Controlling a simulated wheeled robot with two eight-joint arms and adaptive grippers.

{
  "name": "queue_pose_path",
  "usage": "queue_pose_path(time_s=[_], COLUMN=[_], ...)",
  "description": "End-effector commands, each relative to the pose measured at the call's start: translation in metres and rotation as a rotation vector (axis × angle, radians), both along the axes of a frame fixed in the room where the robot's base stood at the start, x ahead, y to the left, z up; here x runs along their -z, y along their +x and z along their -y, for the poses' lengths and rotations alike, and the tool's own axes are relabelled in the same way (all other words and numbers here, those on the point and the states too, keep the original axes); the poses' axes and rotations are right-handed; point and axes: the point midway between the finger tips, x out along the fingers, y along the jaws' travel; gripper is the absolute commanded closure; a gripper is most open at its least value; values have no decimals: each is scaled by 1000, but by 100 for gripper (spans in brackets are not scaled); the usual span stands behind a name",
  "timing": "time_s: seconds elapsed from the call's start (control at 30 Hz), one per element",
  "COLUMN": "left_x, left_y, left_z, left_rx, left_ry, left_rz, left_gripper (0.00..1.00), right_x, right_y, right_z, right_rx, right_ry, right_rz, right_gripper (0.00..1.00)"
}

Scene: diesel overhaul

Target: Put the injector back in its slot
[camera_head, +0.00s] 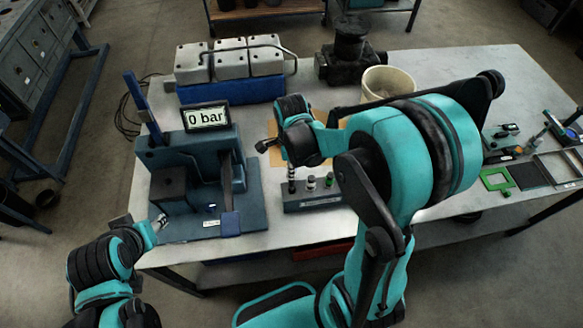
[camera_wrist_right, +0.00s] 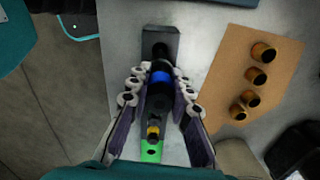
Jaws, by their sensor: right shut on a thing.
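The injector (camera_wrist_right: 160,78) is a dark, slim body with a blue band. In the right wrist view it stands between the fingers of my right gripper (camera_wrist_right: 158,95), which is shut on it. The dark injector rack (camera_head: 318,203) stands on the table below this gripper, and its end with a dark round opening (camera_wrist_right: 160,50) shows in the wrist view. Whether the held injector's lower end is inside a slot is hidden.
A grey cylinder head (camera_head: 228,62) and a cream bucket (camera_head: 388,83) stand behind. A tan mat (camera_wrist_right: 235,70) with several bronze bushings lies beside the rack.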

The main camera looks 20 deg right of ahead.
Motion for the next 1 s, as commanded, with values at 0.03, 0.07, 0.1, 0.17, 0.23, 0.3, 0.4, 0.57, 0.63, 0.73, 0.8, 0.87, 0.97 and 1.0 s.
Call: queue_pose_path(time_s=[0.03,0.07,0.1,0.17,0.23,0.3,0.4,0.57,0.63,0.73,0.8,0.87,0.97,1.0], left_x=[1,2,2,3,2,2,2,4,6,9,12,14,17,19], left_y=[0,0,0,0,0,0,0,0,0,0,0,0,0,0], left_z=[0,0,0,0,0,0,0,0,0,0,0,0,0,0], left_rx=[0,0,0,0,0,0,0,0,0,0,0,0,0,0], left_ry=[0,0,0,0,0,0,0,0,0,0,0,0,0,0], left_rz=[0,0,0,0,0,0,0,0,0,0,0,0,0,0], left_gripper=[58,58,58,58,58,58,58,58,58,58,58,58,58,58], right_x=[0,0,1,0,0,0,0,2,4,7,10,12,16,17], right_y=[0,0,0,0,0,0,0,0,0,0,0,0,0,0], right_z=[0,0,0,0,0,0,0,0,0,0,0,0,0,0], right_rx=[0,0,0,0,0,0,0,0,0,0,0,0,0,0], right_ry=[0,0,0,0,0,0,0,0,0,0,0,0,0,0], right_rz=[0,0,0,0,0,0,0,0,0,0,0,0,0,0], right_gripper=[100,100,100,100,100,100,100,100,100,100,100,100,100,100])
